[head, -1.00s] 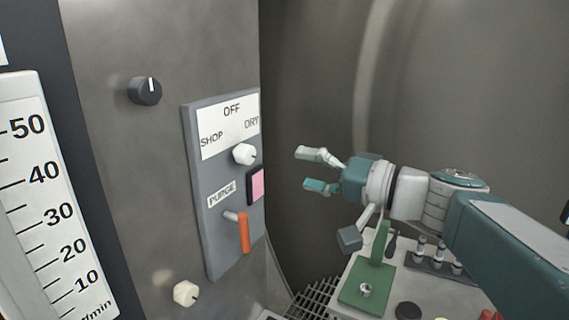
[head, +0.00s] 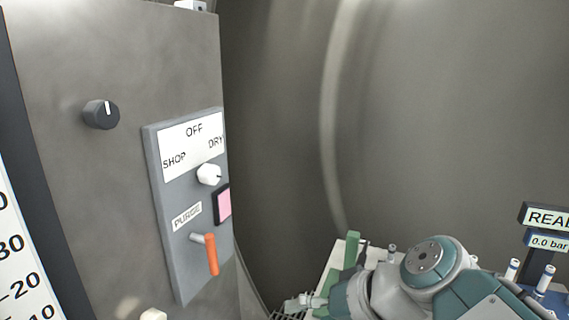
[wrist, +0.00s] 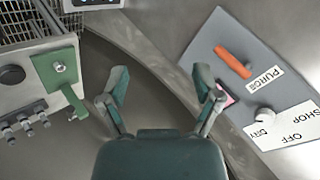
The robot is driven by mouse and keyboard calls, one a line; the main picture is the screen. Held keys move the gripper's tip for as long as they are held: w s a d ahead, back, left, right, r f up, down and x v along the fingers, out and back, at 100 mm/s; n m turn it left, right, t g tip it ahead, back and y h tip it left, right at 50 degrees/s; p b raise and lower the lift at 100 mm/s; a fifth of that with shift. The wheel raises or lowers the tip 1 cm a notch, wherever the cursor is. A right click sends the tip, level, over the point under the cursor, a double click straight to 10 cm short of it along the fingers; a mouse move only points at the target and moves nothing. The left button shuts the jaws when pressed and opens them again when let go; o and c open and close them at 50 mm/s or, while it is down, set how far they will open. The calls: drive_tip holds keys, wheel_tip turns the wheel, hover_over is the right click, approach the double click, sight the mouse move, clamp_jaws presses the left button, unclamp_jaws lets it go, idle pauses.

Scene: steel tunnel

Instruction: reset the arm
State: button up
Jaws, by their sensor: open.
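My arm folds low at the bottom right of the head view. My gripper (wrist: 160,100) shows in the wrist view with its two fingers spread apart and nothing between them. In the head view, its fingers (head: 304,302) are partly cut off at the bottom edge, close to the white bench. In the wrist view, the gripper points over bare floor and wall between the bench and the control panel. It appears to touch neither.
A grey control panel (head: 186,215) at left carries a white selector knob (head: 209,174), a pink button (head: 223,204) and an orange lever (head: 211,255). A green fixture (wrist: 62,77) stands on the bench. A pressure readout (head: 547,242) is at right. The curved wall behind is clear.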

drive_tip(key=s+d+f+h, duration=0.6)
drive_tip(key=d+f+h, duration=0.2)
drive_tip(key=d, duration=0.3)
drive_tip(key=shift+s+d+f+t, duration=0.15)
drive_tip(key=shift+d+f+t, duration=0.1)
drive_tip(key=shift+d+t, duration=0.05)
